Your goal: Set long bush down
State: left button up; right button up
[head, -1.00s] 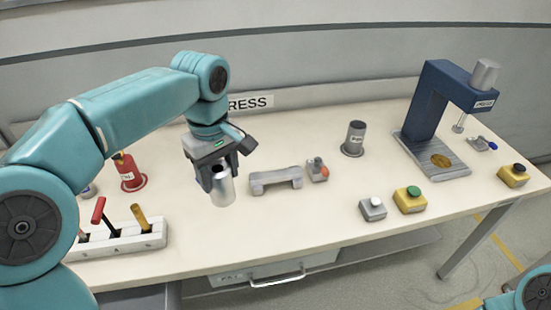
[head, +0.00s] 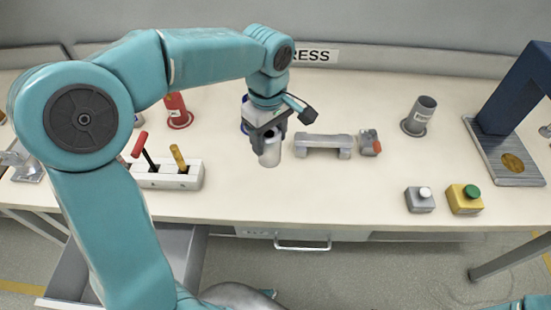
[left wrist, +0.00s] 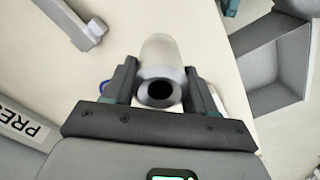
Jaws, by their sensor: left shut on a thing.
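The long bush is a smooth silver-grey cylinder (head: 269,155) with a dark bore in its end. My left gripper (head: 268,137) is shut on its upper part, and the bush is upright over the bench, left of a grey bracket. In the left wrist view the bush (left wrist: 160,52) sits between the two dark fingers of the gripper (left wrist: 160,85). I cannot tell whether its lower end touches the bench top. My right gripper is out of the picture.
The grey bracket (head: 323,143) stands close on the right. A lever block (head: 165,175) and a red holder (head: 178,110) are on the left. Buttons (head: 465,198), a grey cup (head: 419,115) and a blue press (head: 510,95) stand to the right. Bare bench top lies in front.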

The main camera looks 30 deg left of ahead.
aim_at(269, 151)
pick_arm(q)
notch_tip(269, 151, down, 4)
jog(key=shift+s+d+f, duration=0.1)
jog(key=shift+s+f, duration=0.05)
jog(key=shift+f, duration=0.05)
jog(key=shift+f+b, duration=0.3)
jog(key=shift+f, duration=2)
jog(key=o, duration=0.7)
jog(key=shift+f, duration=0.2)
jog(key=o, duration=0.5)
jog(key=shift+r, duration=0.1)
